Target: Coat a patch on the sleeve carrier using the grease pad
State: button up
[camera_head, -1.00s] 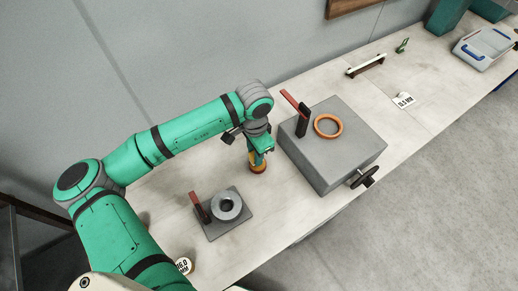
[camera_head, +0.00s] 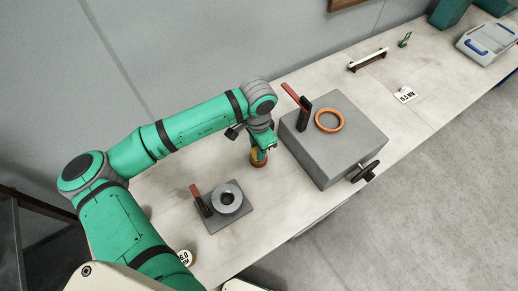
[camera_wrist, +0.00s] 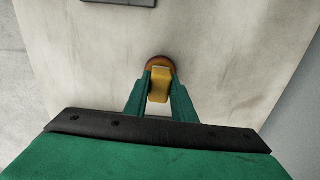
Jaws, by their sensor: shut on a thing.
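My gripper (camera_head: 262,146) is shut on the grease pad (camera_head: 258,159), which has a yellow grip and a reddish-brown round base. The pad also shows in the wrist view (camera_wrist: 159,84), upright between the two green fingers. It is over the bench between two fixtures; I cannot tell whether its base touches the bench. At the lower left a grey ring (camera_head: 237,208) sits on a dark square plate with a red-handled clamp (camera_head: 200,200). At the right is a large grey block (camera_head: 325,161) with an orange ring (camera_head: 329,113) on top. I cannot tell which fixture is the sleeve carrier.
The block bears a red-handled lever (camera_head: 298,104) and a dark side knob (camera_head: 366,172). A white-topped bar (camera_head: 369,59), a label card (camera_head: 405,94) and a grey-white tray (camera_head: 487,42) lie farther along the bench (camera_head: 300,77). The bench left of my gripper is clear.

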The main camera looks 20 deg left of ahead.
jog(key=shift+f, duration=0.6)
dwell(1.4)
jog(key=shift+r, duration=3.6)
